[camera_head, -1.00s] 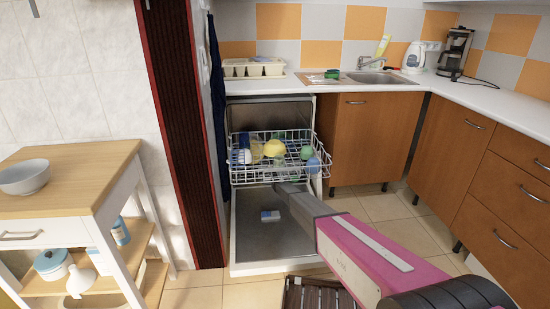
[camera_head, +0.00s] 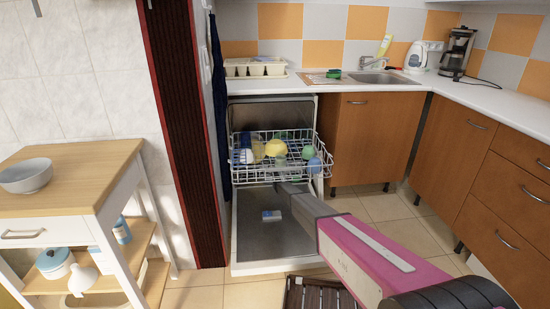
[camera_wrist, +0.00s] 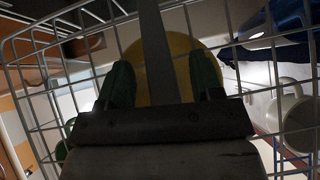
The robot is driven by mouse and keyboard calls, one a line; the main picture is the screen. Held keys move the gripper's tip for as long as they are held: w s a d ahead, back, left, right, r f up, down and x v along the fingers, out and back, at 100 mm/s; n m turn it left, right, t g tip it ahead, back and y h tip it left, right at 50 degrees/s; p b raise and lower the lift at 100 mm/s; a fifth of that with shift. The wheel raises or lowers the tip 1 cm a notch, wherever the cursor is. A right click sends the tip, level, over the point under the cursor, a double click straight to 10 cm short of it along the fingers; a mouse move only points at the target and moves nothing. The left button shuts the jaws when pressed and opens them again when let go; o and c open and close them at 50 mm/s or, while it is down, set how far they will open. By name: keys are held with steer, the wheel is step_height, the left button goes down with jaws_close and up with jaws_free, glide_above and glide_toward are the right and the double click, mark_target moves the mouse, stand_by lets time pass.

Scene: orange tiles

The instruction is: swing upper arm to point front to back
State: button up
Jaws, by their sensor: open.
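The upper arm shows in the wrist view as a long dark grey bar (camera_wrist: 160,40). It runs from the top edge down between my fingers, under the white wire rack. My gripper (camera_wrist: 163,78) is open, with one green-padded finger on each side of the bar. I cannot tell whether either finger touches it. In the head view the upper rack (camera_head: 266,178) is pulled out of the dishwasher, and my pink and grey arm reaches in under it. The fingers and the bar are hidden there.
The rack holds a yellow bowl (camera_head: 276,147), a green item (camera_head: 308,152) and other dishes. The open dishwasher door (camera_head: 258,245) lies below, with a small blue and white packet (camera_head: 271,216) on it. A wooden trolley (camera_head: 75,170) stands left, cabinets (camera_head: 375,135) right.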

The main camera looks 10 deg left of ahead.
steer(key=v, duration=1)
steer(key=shift+s+d, duration=0.15)
steer(key=shift+s, duration=0.05)
